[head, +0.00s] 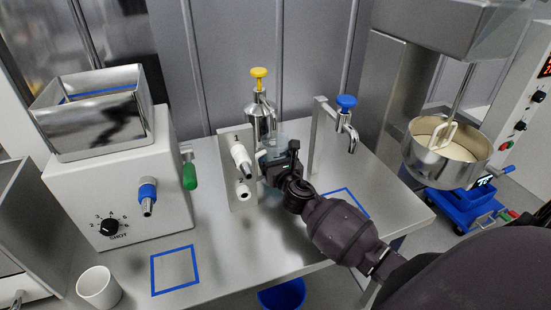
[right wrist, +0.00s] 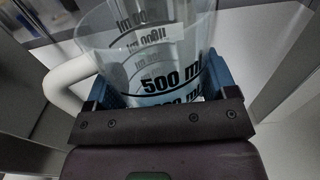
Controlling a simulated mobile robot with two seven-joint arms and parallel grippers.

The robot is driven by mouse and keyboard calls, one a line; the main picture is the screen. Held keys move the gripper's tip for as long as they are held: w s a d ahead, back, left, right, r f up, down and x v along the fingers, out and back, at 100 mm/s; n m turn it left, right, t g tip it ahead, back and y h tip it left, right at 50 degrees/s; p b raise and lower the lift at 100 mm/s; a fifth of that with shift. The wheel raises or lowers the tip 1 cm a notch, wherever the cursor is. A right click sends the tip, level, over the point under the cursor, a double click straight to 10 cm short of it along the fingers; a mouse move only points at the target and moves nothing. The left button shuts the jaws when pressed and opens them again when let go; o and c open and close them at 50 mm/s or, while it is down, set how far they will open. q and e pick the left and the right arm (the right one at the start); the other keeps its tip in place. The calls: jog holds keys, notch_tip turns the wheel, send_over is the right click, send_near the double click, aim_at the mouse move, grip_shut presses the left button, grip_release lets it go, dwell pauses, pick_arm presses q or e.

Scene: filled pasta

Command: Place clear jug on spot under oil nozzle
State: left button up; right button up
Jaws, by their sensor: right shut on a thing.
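The clear jug (right wrist: 150,55) fills the middle of the right wrist view, with black volume marks such as 500 ml and a white handle on its left. My right gripper (right wrist: 150,100) is shut on the jug, its blue fingers on either side of the wall. In the head view my right gripper (head: 278,164) is at the middle of the steel table, in front of the yellow-topped steel dispenser (head: 262,112). The jug (head: 296,130) is mostly hidden there behind the gripper. The spot under that dispenser is hidden. My left gripper is not in view.
A post with a white nozzle (head: 240,158) stands close left of the gripper. A blue-knobbed tap (head: 346,118) stands right. Blue outlines mark the table at front left (head: 153,274) and right (head: 352,196). A white cup (head: 98,288) stands front left. A mixer bowl (head: 445,172) is at right.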

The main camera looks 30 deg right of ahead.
jog(key=o, duration=0.7)
jog(key=shift+f, duration=0.15)
jog(key=o, duration=0.4)
jog(key=v, duration=1.1)
jog(key=shift+s, duration=0.1)
jog(key=shift+s+a, duration=0.1)
jog(key=shift+s, duration=0.3)
